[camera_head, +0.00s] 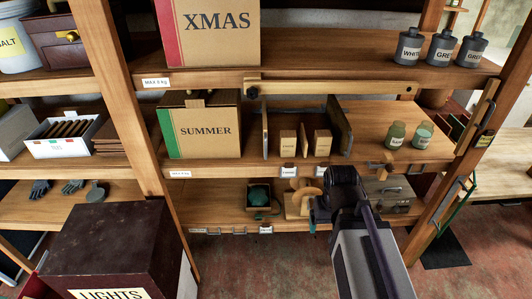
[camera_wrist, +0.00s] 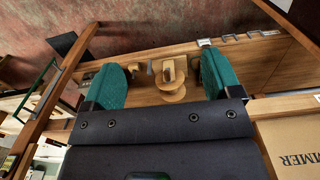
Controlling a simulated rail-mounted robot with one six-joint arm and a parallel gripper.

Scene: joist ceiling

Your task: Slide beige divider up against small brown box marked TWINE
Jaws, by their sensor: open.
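Two small brown boxes stand on the middle shelf in the head view, one on the left (camera_head: 288,143) and one on the right (camera_head: 322,142). Their print is too small to read, so I cannot tell which says TWINE. Another thin brown panel (camera_head: 303,140) stands between the boxes. A taller grey panel (camera_head: 339,128) stands right of the right box. My gripper (camera_wrist: 162,80) is open and empty, its green pads wide apart, low by the bottom shelf, away from the dividers.
The SUMMER box (camera_head: 205,128) stands left of the dividers and the upper shelf with the XMAS box (camera_head: 215,32) is above. Two small jars (camera_head: 409,135) stand to the right. A wooden spool (camera_head: 303,198) is on the bottom shelf near my gripper. Free shelf lies between grey panel and jars.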

